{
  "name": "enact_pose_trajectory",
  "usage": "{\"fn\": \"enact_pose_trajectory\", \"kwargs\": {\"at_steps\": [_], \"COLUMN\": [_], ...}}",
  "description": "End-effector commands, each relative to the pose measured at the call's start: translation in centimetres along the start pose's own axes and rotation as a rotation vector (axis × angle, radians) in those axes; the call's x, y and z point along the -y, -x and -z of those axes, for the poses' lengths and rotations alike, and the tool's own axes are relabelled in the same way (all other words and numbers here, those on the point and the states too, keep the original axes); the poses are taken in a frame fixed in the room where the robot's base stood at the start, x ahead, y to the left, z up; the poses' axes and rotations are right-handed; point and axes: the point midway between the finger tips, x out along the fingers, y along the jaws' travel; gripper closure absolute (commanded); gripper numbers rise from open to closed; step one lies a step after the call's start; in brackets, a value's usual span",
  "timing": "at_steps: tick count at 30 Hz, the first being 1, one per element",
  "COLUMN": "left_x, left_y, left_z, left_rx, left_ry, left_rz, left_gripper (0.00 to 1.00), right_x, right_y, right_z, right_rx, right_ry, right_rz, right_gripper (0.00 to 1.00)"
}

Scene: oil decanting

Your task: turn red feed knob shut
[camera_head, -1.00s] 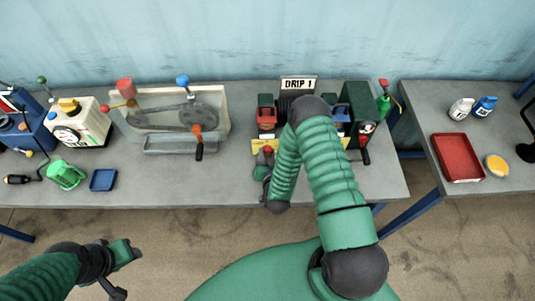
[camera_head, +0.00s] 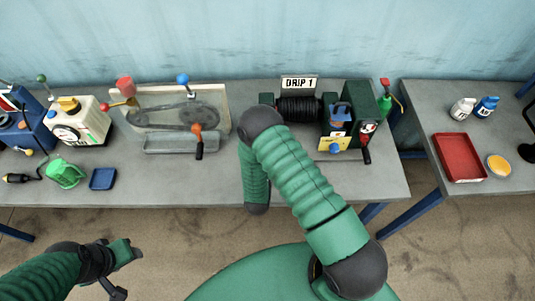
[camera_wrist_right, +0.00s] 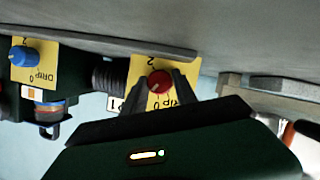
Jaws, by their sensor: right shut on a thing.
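The red knob (camera_wrist_right: 160,82) sits on a yellow plate (camera_wrist_right: 139,75) marked DRIP with a 0 and a 2, seen upside down in the right wrist view. My right gripper (camera_wrist_right: 162,88) is shut on the knob, with a dark finger at each side. A pale mark shows on the knob's face. In the head view my right arm hides the red knob and this gripper. My left gripper (camera_head: 124,262) is at the lower left, over the floor and away from the bench; its jaw gap is unclear.
The blue knob (camera_wrist_right: 25,57) is on a similar plate, also in the head view (camera_head: 335,148). A DRIP 1 sign (camera_head: 299,83) stands behind the black coil (camera_head: 299,108). A crank tray (camera_head: 181,143) is left of my right arm.

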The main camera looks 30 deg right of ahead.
Motion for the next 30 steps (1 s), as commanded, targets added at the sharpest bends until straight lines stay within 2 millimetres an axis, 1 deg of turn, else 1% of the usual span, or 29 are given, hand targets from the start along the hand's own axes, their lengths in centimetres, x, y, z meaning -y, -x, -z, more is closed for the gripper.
{"fn": "enact_pose_trajectory", "kwargs": {"at_steps": [1,9,15,21,30], "left_x": [0.0,0.0,0.0,0.0,0.0], "left_y": [-0.4,-1.7,-2.5,-3.1,-3.4], "left_z": [-0.1,-0.4,-0.6,-0.7,-0.8], "left_rx": [0.000,0.000,0.000,0.000,0.000], "left_ry": [0.000,0.000,0.000,0.000,0.000], "left_rz": [0.000,0.000,0.000,0.000,0.000], "left_gripper": [0.55,0.55,0.55,0.55,0.55], "right_x": [0.4,0.6,0.6,0.6,0.6], "right_y": [0.0,0.0,0.0,0.0,0.0], "right_z": [-0.2,-0.3,-0.4,-0.3,-0.3], "right_rx": [-0.002,-0.002,0.001,0.001,0.002], "right_ry": [0.039,0.267,0.403,0.496,0.554], "right_rz": [-0.011,-0.105,-0.161,-0.199,-0.221], "right_gripper": [1.00,1.00,1.00,1.00,1.00]}}
